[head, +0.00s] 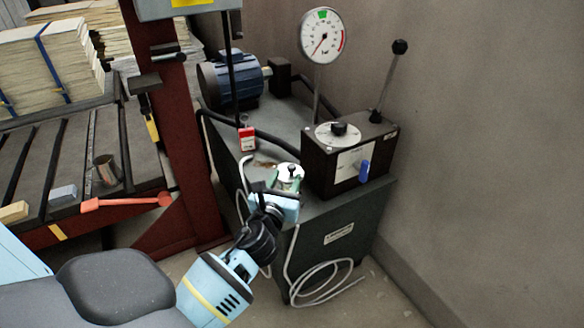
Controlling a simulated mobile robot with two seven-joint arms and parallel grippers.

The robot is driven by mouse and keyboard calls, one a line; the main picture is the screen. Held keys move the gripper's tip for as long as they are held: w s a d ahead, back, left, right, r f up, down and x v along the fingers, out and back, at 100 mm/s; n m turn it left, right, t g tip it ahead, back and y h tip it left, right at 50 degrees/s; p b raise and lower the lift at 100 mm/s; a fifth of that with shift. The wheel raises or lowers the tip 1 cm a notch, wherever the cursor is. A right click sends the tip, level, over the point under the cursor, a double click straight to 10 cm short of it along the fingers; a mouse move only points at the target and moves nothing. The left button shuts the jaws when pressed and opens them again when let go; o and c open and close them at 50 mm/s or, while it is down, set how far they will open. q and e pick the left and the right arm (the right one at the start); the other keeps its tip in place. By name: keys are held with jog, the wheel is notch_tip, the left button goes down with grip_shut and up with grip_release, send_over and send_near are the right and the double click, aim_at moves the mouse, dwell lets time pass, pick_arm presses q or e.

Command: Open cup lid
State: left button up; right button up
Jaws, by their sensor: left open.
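A small round silver lid with a dark knob (290,170) sits on top of the dark green cabinet, left of the black control box. Whether a cup is under it is hidden by my gripper. My left gripper (286,184) is open at the near side of this lid, very close to it; I cannot tell whether it touches. An open metal cup (106,169) stands on the slatted bench at the left, far from my gripper. My right gripper is not in view.
The black control box (348,155) with a lever and a gauge (323,36) stands right of the lid. A blue motor (232,80) is behind it. A red post (170,110) rises left of the cabinet (345,225). A pale cable (320,280) lies coiled at its front.

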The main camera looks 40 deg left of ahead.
aim_at(291, 169)
pick_arm(q)
jog(key=b+x, duration=0.1)
jog(key=x, duration=0.5)
jog(key=shift+s, duration=0.1)
grip_shut()
